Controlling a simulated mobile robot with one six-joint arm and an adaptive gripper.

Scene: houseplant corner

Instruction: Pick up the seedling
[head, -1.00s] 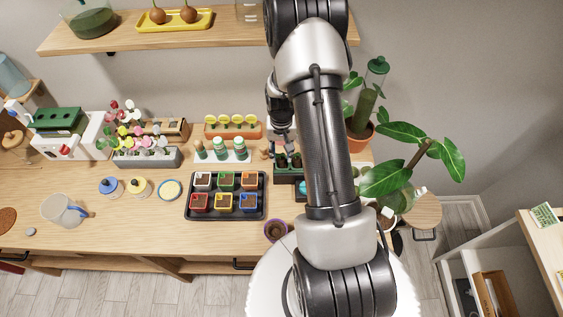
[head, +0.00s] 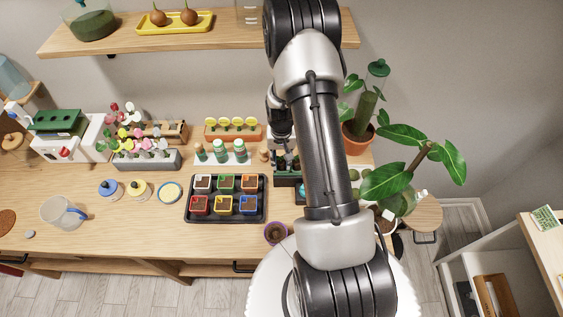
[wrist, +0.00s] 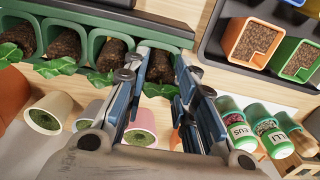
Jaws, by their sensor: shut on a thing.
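The seedling is a dark brown soil plug (wrist: 161,67) with green leaves at one end. In the wrist view it sits between the two fingers of my gripper (wrist: 160,88), which is shut on it. In the head view my gripper (head: 282,146) is over the dark green tray (head: 287,180) right of the middle, and my arm hides part of both.
A black tray (head: 225,219) of coloured square pots stands left of the seedling tray. Green-capped bottles (head: 219,149) stand behind it. A purple pot (head: 276,233) is near the front edge. A large leafy plant (head: 384,181) stands at the right.

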